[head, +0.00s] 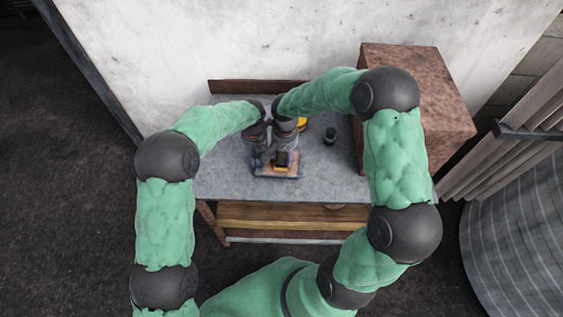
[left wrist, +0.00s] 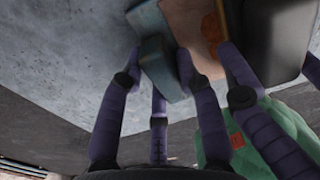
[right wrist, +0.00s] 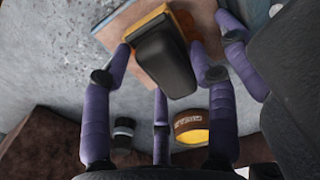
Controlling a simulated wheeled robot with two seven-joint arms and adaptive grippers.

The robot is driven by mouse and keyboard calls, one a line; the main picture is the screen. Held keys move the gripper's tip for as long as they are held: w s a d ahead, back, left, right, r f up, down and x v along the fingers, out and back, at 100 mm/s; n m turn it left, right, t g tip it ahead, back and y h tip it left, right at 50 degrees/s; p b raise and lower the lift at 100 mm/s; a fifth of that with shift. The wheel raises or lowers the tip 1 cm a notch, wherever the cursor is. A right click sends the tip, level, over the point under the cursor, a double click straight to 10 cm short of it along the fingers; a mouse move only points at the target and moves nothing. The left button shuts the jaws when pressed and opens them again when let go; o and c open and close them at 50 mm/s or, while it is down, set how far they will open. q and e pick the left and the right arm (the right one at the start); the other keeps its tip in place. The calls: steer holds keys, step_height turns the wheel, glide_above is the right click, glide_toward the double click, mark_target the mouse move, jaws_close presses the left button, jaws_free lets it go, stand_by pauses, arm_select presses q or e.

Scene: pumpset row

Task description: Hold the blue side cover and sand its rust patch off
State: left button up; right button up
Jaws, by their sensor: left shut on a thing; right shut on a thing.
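The side cover (head: 263,173) lies on the grey bench top, its face mostly pinkish-tan with a bluish edge. In the left wrist view my left gripper (left wrist: 160,74) is shut on a raised blue part (left wrist: 158,58) of it. An orange-brown patch (left wrist: 212,27) shows on the tan face beside the black sanding block. My right gripper (right wrist: 162,66) is shut on that black sanding block (right wrist: 165,60), which has an orange base and sits over the cover (right wrist: 120,27). Whether its base touches the face cannot be told. Both grippers are close together in the head view.
A yellow-and-brown roll (right wrist: 190,126) and a small dark jar (right wrist: 123,132) stand behind the cover. A rusty brown box (head: 440,100) is at the bench's right end, and a wall is behind. The bench top (head: 225,182) is clear left of the cover.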

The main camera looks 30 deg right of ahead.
mark_target(284, 167)
stand_by(0.3)
steer(key=shift+s+a, duration=0.55)
steer(key=shift+s, duration=0.25)
steer(key=shift+s+a, duration=0.55)
steer(key=shift+s, duration=0.2)
steer(key=shift+w+d, duration=0.55)
steer(key=shift+w, duration=0.25)
steer(key=shift+w+d, duration=0.55)
steer(key=shift+w, duration=0.25)
steer(key=shift+r, duration=0.75)
steer(key=shift+s+a, duration=0.1)
steer(key=shift+s, duration=0.05)
